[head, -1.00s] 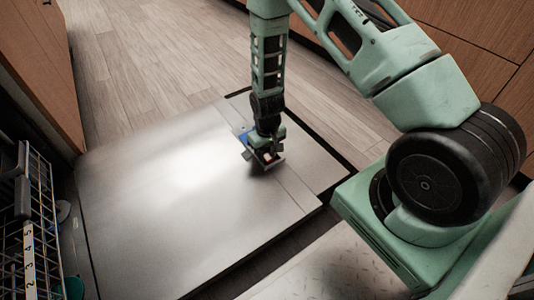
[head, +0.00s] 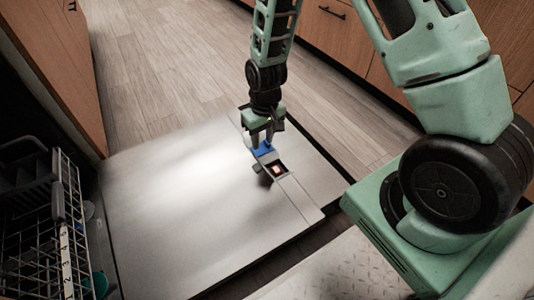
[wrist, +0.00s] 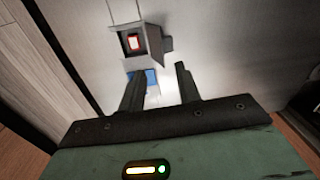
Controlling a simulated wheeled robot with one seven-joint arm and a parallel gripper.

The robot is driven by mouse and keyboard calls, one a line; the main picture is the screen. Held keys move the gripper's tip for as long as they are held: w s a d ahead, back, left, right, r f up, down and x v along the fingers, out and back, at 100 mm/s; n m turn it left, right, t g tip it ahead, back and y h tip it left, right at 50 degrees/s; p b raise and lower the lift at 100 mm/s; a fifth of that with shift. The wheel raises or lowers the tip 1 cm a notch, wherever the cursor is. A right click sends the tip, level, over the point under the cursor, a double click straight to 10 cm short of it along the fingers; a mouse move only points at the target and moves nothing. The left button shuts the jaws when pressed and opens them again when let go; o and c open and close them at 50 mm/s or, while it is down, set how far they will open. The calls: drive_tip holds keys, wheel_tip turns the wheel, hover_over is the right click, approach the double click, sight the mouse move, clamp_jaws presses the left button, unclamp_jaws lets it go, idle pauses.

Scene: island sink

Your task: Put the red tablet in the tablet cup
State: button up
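The red tablet (head: 277,169), with a pale edge, sits inside the dark square tablet cup (head: 267,160) on the open dishwasher door. In the wrist view the tablet (wrist: 133,42) shows within the walls of the cup (wrist: 151,38), ahead of the fingers. My gripper (head: 262,143) is just behind the cup, over a blue patch, apart from the tablet. In the wrist view its two fingers (wrist: 160,85) are spread with nothing between them. Whether the fingertips touch the door cannot be told.
The blue patch (wrist: 145,78) is beside the cup, partly behind a finger. The metal door (head: 150,190) is otherwise largely bare. A dish rack (head: 60,240) stands at the left. Wooden cabinets (head: 335,35) line the back, with open floor (head: 170,70) before them.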

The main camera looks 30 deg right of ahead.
drive_tip(key=s+a+r+n, duration=0.3)
drive_tip(key=s+a+r, duration=0.4)
drive_tip(key=a+r, duration=0.45)
drive_tip(key=s+a+r+n, duration=0.1)
drive_tip(key=s+r, duration=0.4)
drive_tip(key=s, duration=0.2)
drive_tip(key=s+r+n, duration=0.2)
drive_tip(key=s+r, duration=0.4)
drive_tip(key=s, duration=0.2)
drive_tip(key=shift+s+a+n, duration=0.3)
drive_tip(key=shift+a, duration=0.05)
drive_tip(key=shift+r, duration=0.1)
wheel_tip(320, 180, up, 46)
drive_tip(key=p, duration=4.6)
drive_tip(key=shift+f, duration=0.2)
